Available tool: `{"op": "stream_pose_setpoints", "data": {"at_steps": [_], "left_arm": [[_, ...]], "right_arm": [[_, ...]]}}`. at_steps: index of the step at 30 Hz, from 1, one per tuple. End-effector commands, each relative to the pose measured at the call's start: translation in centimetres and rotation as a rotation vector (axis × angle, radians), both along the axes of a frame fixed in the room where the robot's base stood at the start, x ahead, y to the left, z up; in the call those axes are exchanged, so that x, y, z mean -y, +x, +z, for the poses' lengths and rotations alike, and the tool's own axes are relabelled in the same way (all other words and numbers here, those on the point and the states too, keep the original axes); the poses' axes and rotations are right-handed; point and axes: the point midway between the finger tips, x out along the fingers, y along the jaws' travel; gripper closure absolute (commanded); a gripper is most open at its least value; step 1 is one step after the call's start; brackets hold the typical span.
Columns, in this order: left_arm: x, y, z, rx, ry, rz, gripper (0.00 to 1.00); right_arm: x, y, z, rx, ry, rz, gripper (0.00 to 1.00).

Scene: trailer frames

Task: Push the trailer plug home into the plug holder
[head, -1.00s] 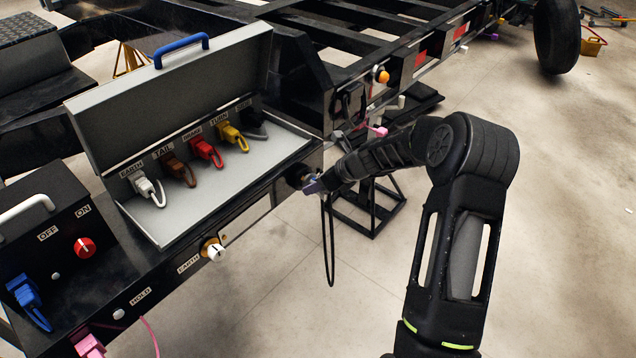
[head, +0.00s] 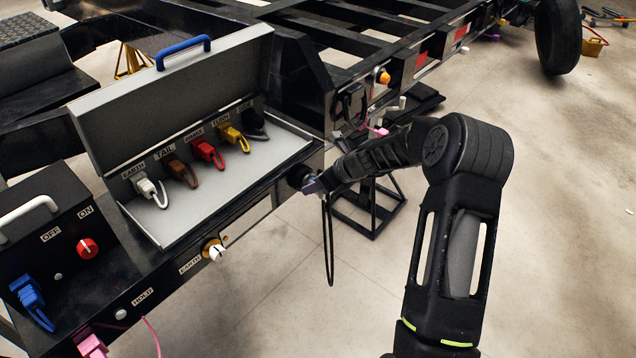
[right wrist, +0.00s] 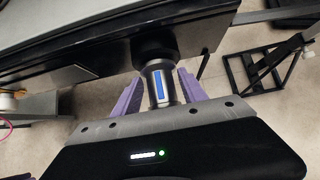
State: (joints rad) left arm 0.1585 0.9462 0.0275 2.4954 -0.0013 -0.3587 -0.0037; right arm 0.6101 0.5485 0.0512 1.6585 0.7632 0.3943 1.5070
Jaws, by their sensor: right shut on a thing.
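The trailer plug (right wrist: 160,86) is a dark and silver cylinder with a blue stripe. In the right wrist view it sits between the purple fingers of my right gripper (right wrist: 158,92), which is shut on it. The plug's far end meets the round black plug holder (right wrist: 154,48) on the trailer's side; how deep it sits is hidden. In the head view the holder (head: 297,176) is at the box's right corner, with my right gripper (head: 312,186) right against it. A black cable (head: 328,240) hangs below. My left gripper is not in view.
An open grey box (head: 215,190) with several coloured plugs stands left of the holder. A switch box (head: 50,240) with a red knob is at far left. A black stand (head: 368,210) is behind my right arm.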

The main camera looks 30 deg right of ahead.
Motion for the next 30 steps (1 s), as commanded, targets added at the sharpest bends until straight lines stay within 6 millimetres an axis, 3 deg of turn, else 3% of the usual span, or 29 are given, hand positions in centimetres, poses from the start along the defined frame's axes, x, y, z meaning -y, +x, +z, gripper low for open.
{"op": "stream_pose_setpoints", "data": {"at_steps": [11,12,21,30], "left_arm": [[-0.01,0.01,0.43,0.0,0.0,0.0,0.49],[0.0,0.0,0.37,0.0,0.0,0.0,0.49],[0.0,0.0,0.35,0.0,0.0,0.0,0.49],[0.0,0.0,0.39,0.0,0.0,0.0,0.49]], "right_arm": [[-0.16,0.59,0.07,0.0,0.0,0.0,0.95],[-0.15,0.58,0.03,0.001,0.0,-0.001,0.48],[-0.16,0.55,0.01,0.0,0.0,0.0,0.25],[-0.1,0.38,0.16,0.0,0.0,0.0,0.25]]}}
